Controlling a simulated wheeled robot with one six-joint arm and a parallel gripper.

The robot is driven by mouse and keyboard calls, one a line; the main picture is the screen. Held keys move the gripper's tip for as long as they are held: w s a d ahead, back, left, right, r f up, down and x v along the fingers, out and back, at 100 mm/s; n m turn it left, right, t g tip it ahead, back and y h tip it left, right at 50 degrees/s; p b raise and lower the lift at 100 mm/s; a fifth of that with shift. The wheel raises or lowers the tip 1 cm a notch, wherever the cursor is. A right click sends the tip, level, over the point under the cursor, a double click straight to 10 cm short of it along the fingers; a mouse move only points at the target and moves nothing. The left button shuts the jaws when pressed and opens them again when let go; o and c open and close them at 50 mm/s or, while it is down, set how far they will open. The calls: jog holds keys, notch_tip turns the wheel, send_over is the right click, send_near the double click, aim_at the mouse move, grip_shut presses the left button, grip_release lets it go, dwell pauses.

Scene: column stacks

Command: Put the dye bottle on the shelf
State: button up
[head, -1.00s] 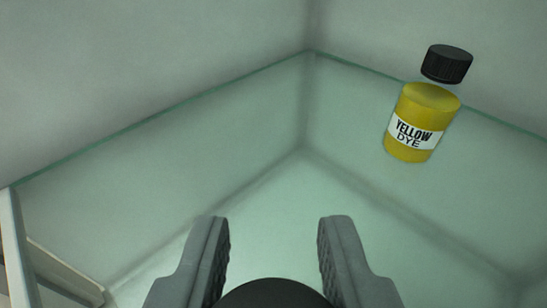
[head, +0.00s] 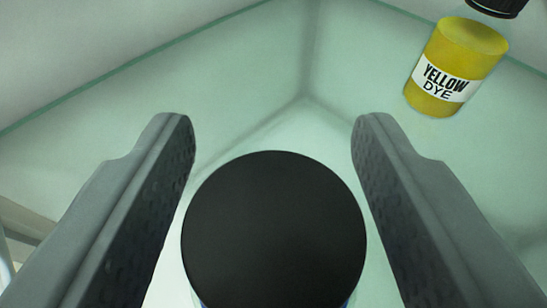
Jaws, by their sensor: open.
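My gripper (head: 273,130) is open, with its two grey fingers wide apart at left and right. A bottle with a round black cap (head: 273,225) is between the fingers, seen from above. Its body is almost all hidden under the cap; only a sliver of blue and white shows at the bottom edge. Whether it touches the fingers or stands on the shelf I cannot tell.
A yellow dye bottle (head: 455,62) with a black cap (head: 497,5) is at the upper right, apart from my right finger. A pale frame part (head: 22,222) is at the left edge. The glass between the fingers and the corner is clear.

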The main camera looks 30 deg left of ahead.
jog(key=shift+s+r, duration=0.1)
jog(key=shift+r, duration=0.05)
jog(key=v, duration=0.7)
dwell(0.3)
jog(key=shift+s+d, duration=0.1)
jog(key=shift+d, duration=0.05)
